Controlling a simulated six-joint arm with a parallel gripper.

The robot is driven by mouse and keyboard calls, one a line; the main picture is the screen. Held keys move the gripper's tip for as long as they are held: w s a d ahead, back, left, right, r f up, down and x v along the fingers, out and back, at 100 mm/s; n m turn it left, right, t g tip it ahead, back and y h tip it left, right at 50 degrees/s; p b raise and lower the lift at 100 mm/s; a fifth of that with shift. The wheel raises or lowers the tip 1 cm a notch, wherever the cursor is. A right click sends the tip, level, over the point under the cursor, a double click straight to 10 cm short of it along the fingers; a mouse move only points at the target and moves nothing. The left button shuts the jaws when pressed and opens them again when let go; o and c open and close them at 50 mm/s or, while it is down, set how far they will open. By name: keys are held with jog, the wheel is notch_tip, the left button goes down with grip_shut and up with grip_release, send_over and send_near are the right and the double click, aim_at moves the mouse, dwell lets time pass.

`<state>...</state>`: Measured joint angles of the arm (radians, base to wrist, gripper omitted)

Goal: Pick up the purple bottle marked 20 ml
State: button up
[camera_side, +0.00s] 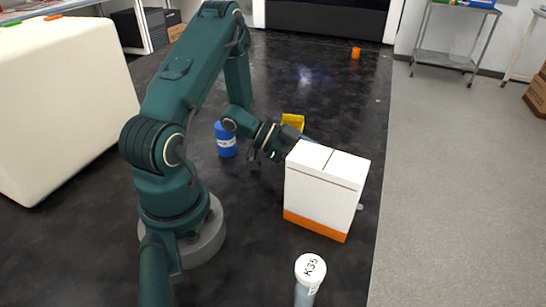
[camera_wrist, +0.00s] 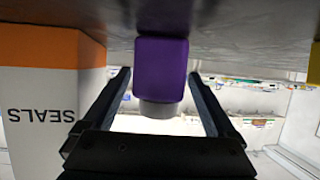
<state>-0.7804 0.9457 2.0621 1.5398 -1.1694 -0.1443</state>
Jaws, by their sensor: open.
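The purple bottle (camera_wrist: 161,68) appears upside down in the wrist view, with a grey cap (camera_wrist: 158,109) at its lower end in the picture. It stands on the dark surface, between my two fingers in that view. My gripper (camera_wrist: 160,84) is open, with a finger on each side of the bottle and a visible gap on both sides. No 20 ml mark shows on the face in view. In the side view, my gripper (camera_side: 277,146) is low behind the white box, and the bottle is hidden.
A white box with an orange base (camera_side: 322,190) stands close beside my gripper; its SEALS side (camera_wrist: 40,108) shows in the wrist view. A blue container (camera_side: 225,140) and a yellow object (camera_side: 292,121) are nearby. A white-capped K35 bottle (camera_side: 309,270) stands in front.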

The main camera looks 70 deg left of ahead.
jog(key=shift+w+d+f, duration=0.1)
jog(key=shift+w, duration=0.05)
grip_shut()
dwell(0.4)
